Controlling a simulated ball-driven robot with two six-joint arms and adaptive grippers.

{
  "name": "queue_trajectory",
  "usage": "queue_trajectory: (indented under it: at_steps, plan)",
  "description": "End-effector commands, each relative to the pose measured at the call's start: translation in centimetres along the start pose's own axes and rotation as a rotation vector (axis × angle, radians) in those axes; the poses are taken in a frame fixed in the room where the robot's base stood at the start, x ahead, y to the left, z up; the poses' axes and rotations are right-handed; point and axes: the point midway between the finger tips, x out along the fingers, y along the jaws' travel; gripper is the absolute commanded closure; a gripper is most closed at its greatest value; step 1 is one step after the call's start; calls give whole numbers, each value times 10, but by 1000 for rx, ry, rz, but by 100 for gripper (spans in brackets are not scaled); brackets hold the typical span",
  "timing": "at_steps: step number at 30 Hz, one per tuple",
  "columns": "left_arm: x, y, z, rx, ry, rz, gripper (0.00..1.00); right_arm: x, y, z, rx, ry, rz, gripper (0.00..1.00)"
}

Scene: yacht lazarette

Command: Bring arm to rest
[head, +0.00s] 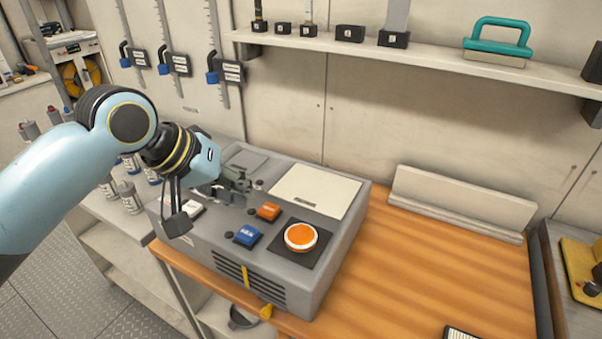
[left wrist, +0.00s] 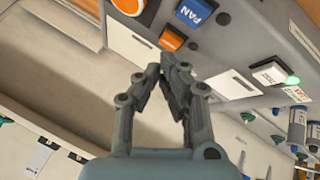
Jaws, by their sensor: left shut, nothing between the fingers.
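My left arm comes in from the left, its blue-grey links bent over the control box. My left gripper (head: 240,190) is shut and empty, low over or in front of the grey control box (head: 300,272). I cannot tell whether it touches the box. In the left wrist view its fingertips (left wrist: 168,74) meet, with nothing between them. The box carries a blue FAN button (head: 248,235), an orange button (head: 268,211), a large round orange button (head: 301,237) and a white button (head: 193,207). A green light (left wrist: 293,80) glows beside the white button. My right gripper is out of view.
The box stands on a wooden worktop (head: 440,270), which is mostly clear to its right. A white ledge piece (head: 455,203) lies along the wall. A shelf (head: 400,57) above holds black blocks and a teal-handled tool (head: 498,40). Bottles (head: 130,197) stand at the left.

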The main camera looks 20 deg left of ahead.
Motion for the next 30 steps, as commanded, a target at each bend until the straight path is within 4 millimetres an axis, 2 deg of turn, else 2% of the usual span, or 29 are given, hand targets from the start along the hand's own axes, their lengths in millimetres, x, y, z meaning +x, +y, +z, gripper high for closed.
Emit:
queue_trajectory:
  at_steps: [5, 8, 11, 15, 24, 27, 30]
  plan:
    - [-1, -1, 7, 15, -5, -9, 100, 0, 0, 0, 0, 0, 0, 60]
    - [-4, -6, 32, 81, -27, -48, 100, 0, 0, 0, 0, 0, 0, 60]
    - [-14, -15, 66, 178, -58, -110, 100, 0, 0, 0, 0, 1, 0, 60]
    - [-35, -30, 109, 309, -109, -205, 100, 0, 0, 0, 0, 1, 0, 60]
    - [-92, -59, 173, 503, -235, -378, 100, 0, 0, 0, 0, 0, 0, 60]
    - [-56, -75, 179, 499, -241, -378, 100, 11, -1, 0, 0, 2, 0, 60]
    - [-29, -89, 188, 494, -250, -380, 100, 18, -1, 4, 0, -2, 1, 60]
